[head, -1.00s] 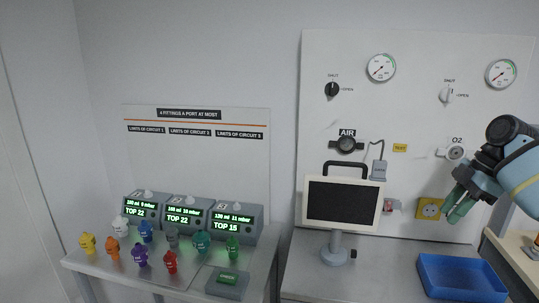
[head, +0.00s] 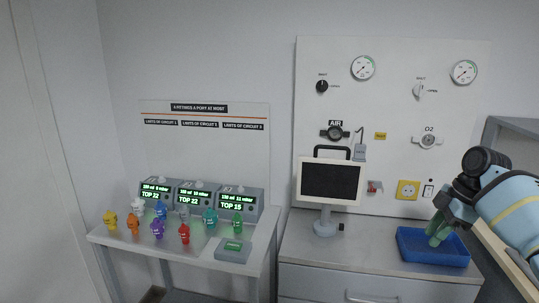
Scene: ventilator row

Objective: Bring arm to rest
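My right arm comes in from the right edge, and my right gripper (head: 437,234) points down with greenish fingers. The fingertips overlap the blue tray (head: 433,259) in the head view; I cannot tell whether they are inside it or in front of it. The fingers are small and close together, so their opening is unclear, and I make out no object between them. My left gripper is not in view.
The tray sits on a grey cabinet (head: 375,266) beside a monitor (head: 330,181). A wall panel (head: 400,150) with gauges stands behind. On the left, a table holds ventilator units (head: 198,197), several coloured fittings (head: 157,229) and a grey box (head: 233,250). A shelf edge (head: 500,255) is at right.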

